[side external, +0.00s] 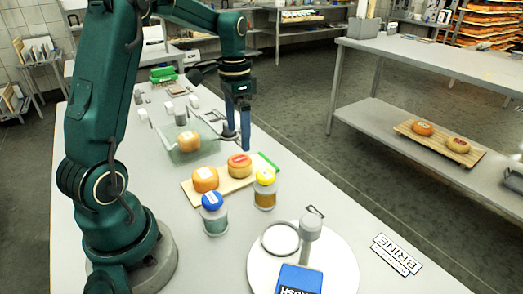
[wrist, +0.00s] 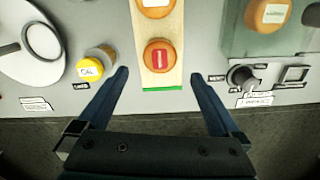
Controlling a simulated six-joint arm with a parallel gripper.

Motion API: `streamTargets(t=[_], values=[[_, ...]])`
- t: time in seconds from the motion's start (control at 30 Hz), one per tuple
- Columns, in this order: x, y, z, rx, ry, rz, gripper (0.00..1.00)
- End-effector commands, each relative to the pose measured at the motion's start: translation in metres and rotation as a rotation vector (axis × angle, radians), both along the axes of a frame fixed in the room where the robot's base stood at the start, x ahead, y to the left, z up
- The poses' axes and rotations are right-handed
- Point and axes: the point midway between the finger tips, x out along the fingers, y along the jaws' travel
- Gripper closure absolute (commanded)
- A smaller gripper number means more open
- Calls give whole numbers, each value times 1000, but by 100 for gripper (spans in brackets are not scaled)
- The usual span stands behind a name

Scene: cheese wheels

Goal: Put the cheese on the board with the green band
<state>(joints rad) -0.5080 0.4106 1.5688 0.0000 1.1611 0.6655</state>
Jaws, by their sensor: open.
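A wooden board (side external: 222,187) with a green band (side external: 268,161) at its end lies on the table. Two orange cheeses sit on it: one (side external: 204,179) nearer my base and a red-labelled one (side external: 240,165) nearer the band. The wrist view shows the board (wrist: 180,35), the green band (wrist: 162,88), the red-labelled cheese (wrist: 160,55) and part of the other cheese (wrist: 155,9). A third cheese (side external: 189,141) is in a clear tank (side external: 212,148); it also shows in the wrist view (wrist: 267,13). My gripper (side external: 237,140) is open and empty, above the table near the board's banded end.
A blue-lidded jar (side external: 212,215) and a yellow-lidded jar (side external: 265,190) stand close beside the board. A white round plate (side external: 335,262) with a post and blue block is at the front. A black knob (wrist: 241,77) sits near the tank. A separate shelf holds two more cheeses on a board (side external: 440,141).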

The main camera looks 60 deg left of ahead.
Motion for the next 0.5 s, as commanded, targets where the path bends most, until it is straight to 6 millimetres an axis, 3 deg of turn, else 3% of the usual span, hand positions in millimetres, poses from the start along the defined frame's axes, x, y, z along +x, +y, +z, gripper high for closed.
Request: streamTargets(t=[0.1,0.33,0.5], values=[[1,0,20,2,-4,0,0],[-1,-2,39,2,-2,0,0],[-8,-24,54,24,-51,10,0]])
